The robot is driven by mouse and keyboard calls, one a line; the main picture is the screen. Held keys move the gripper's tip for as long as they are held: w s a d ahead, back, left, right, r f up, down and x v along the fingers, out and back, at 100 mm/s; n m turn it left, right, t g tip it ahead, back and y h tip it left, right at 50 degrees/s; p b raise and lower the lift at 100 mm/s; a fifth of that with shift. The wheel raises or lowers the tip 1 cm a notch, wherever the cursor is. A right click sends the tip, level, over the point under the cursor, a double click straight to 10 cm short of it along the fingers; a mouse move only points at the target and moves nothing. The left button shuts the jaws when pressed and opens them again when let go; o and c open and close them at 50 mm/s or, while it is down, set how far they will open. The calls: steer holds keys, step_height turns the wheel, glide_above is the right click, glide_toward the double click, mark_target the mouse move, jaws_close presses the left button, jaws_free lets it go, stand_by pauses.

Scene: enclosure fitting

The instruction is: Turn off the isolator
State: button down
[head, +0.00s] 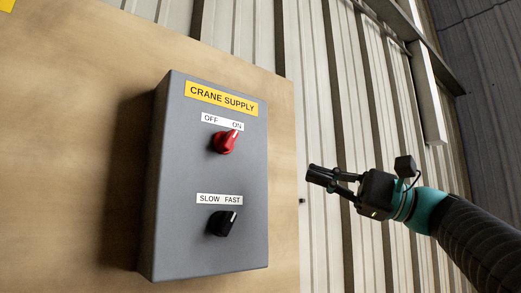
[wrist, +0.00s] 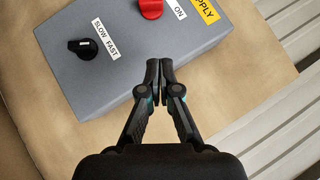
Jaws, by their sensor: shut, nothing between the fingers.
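The isolator is a red rotary knob (head: 224,142) on a grey box labelled CRANE SUPPLY (head: 210,180). In the head view its pointer tilts up and right toward ON on the OFF/ON label (head: 222,122). The red knob (wrist: 151,9) shows partly at the top edge of the wrist view. My gripper (head: 310,175) is shut and empty. It is to the right of the box in the head view, apart from the knob. In the wrist view the closed fingertips (wrist: 159,66) appear over the box's edge.
A black SLOW/FAST knob (head: 222,223) sits below the red one, its pointer tilted toward FAST; it also shows in the wrist view (wrist: 82,47). The box is mounted on a wooden board (head: 60,120). Corrugated metal wall (head: 315,110) lies behind my gripper.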

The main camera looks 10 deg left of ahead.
steer(key=p, duration=0.1)
glide_toward(228, 141)
steer(key=w+a, duration=0.1)
steer(key=w+a+r, duration=0.1)
steer(key=w, duration=0.1)
steer(key=w+a, duration=0.1)
steer(key=w, duration=0.1)
steer(key=shift+w+a+r, duration=0.1)
steer(key=shift+a+r, duration=0.25)
steer(key=shift+r, duration=0.05)
steer(key=shift+s+a+r, duration=0.25)
steer(key=shift+s+a, duration=0.05)
steer(key=shift+s, duration=0.15)
steer(key=shift+s+a+r, duration=0.25)
steer(key=shift+s+r, duration=0.05)
steer(key=shift+s, duration=0.15)
steer(key=shift+s+a+r+p, duration=0.3)
steer(key=shift+s+a, duration=0.1)
steer(key=shift+s, duration=0.05)
steer(key=shift+a, duration=0.1)
